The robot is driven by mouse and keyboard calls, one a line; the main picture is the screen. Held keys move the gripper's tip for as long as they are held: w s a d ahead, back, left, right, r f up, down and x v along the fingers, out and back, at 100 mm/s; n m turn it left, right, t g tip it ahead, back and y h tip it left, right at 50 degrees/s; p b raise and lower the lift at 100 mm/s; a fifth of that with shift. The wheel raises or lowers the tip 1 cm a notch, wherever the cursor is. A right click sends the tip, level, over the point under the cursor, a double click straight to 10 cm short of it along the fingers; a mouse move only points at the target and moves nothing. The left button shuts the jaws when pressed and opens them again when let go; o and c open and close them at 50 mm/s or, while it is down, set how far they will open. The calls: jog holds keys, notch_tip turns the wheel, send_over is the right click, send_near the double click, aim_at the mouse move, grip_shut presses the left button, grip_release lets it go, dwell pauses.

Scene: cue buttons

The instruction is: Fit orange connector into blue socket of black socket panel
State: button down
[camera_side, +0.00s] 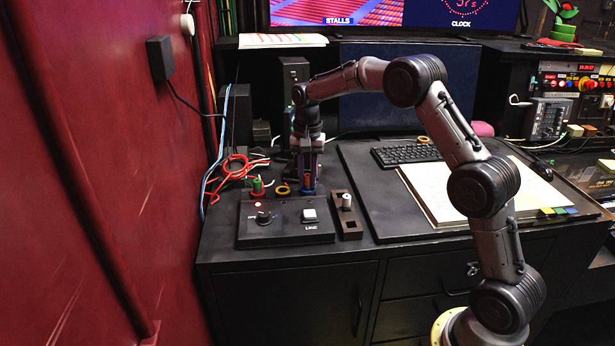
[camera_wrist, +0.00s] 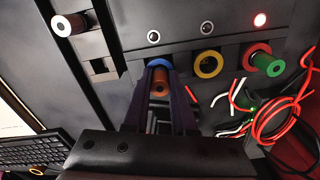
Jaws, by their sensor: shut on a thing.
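The black socket panel (camera_side: 285,232) lies on the desk. The blue socket (camera_wrist: 159,62) is a blue ring on its back edge, and it also shows in the side view (camera_side: 308,193). My gripper (camera_wrist: 160,92) is shut on the orange connector (camera_wrist: 160,77), which lines up with the blue ring. In the side view the connector (camera_side: 308,183) is upright, right at the blue socket. I cannot tell how deep it sits, as the fingers hide part of it.
A yellow socket (camera_wrist: 208,65) is empty. A green connector (camera_wrist: 268,62) stands at a red socket beside a lit red lamp (camera_wrist: 260,20). Loose red and white cables (camera_wrist: 285,115) lie behind the panel.

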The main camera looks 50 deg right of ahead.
aim_at(307, 175)
jog(key=c, duration=0.5)
grip_release()
jog(key=shift+r, duration=3.5)
